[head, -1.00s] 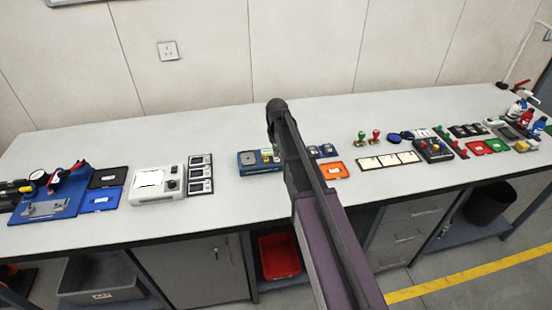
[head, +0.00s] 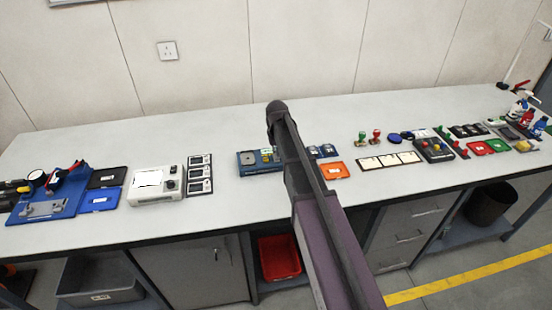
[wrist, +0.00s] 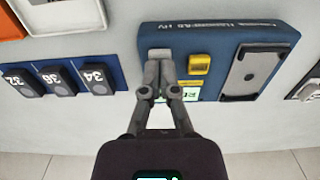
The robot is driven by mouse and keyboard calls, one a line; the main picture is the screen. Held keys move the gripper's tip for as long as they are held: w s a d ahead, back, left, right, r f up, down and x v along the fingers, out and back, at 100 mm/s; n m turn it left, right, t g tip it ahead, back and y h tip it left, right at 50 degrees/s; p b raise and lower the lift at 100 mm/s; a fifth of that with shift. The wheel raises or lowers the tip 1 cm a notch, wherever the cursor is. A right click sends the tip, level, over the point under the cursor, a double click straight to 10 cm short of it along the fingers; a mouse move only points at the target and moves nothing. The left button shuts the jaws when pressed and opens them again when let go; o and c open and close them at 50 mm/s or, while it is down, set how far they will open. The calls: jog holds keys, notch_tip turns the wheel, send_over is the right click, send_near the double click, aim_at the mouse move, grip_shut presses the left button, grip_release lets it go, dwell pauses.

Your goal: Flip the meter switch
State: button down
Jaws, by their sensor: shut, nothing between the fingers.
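A blue meter box (wrist: 217,62) with printed text along its far edge lies on the bench in the wrist view. It carries a yellow block (wrist: 200,64), a small green-lit display (wrist: 190,94) and a grey plate (wrist: 251,70). My gripper (wrist: 160,58) is shut and empty over the box's left end. Its fingertips overlap a pale grey part there, perhaps the switch, and mostly hide it. I cannot tell whether they touch it. In the head view the blue meter box (head: 262,169) is beside my arm, which hides my gripper.
Blue holder with numbered dark blocks (wrist: 62,78) sits just left of the box in the wrist view. An orange tray (head: 334,170) and white cards (head: 390,160) lie right of my arm. A white instrument (head: 156,186) stands left. The bench behind the box is clear.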

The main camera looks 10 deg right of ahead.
jog(key=shift+f+b, duration=0.5)
jog(key=shift+f, duration=0.1)
dwell(0.4)
jog(key=shift+r, duration=0.15)
jog(key=shift+r+p, duration=3.4)
jog(key=shift+p, duration=0.1)
jog(key=s, duration=2.5)
jog(key=shift+a, duration=0.3)
jog(key=c, duration=1.4)
grip_release()
